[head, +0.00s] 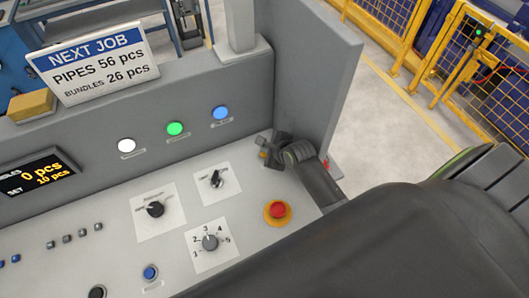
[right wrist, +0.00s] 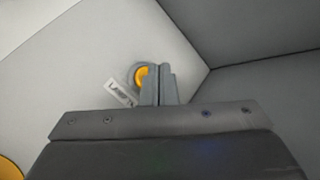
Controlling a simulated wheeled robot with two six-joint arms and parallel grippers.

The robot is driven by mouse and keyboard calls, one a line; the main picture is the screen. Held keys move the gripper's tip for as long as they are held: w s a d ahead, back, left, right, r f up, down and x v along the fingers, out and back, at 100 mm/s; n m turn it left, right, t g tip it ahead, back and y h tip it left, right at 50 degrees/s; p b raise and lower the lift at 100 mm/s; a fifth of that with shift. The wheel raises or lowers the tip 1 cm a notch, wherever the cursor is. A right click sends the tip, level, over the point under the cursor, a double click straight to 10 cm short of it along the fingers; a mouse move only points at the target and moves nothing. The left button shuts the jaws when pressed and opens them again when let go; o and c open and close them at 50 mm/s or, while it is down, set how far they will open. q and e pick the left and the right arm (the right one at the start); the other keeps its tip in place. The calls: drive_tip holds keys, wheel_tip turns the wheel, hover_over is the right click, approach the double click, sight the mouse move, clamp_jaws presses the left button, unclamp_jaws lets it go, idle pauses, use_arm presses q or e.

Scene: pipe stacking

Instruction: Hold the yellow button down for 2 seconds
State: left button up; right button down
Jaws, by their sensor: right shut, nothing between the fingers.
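The yellow button (head: 263,155) is on the sloped light panel near its right end. My right gripper mostly covers it in the head view. In the right wrist view, the yellow button (right wrist: 140,77) shows in a grey ring, with a small white label beside it. My right gripper (head: 272,150) is shut and empty, its fingertips at the button. In the right wrist view, the closed fingers (right wrist: 158,82) overlap the button's right side. I cannot tell whether they touch it or whether it is pushed in. My left gripper is not in view.
A red mushroom button (head: 278,210) on a yellow base sits near my right arm. A numbered knob (head: 210,242) and two other dials are to its left. White, green and blue buttons line the back wall. A grey side wall (head: 318,80) stands close behind my gripper.

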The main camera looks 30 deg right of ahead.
drive_tip(key=shift+r, duration=2.5)
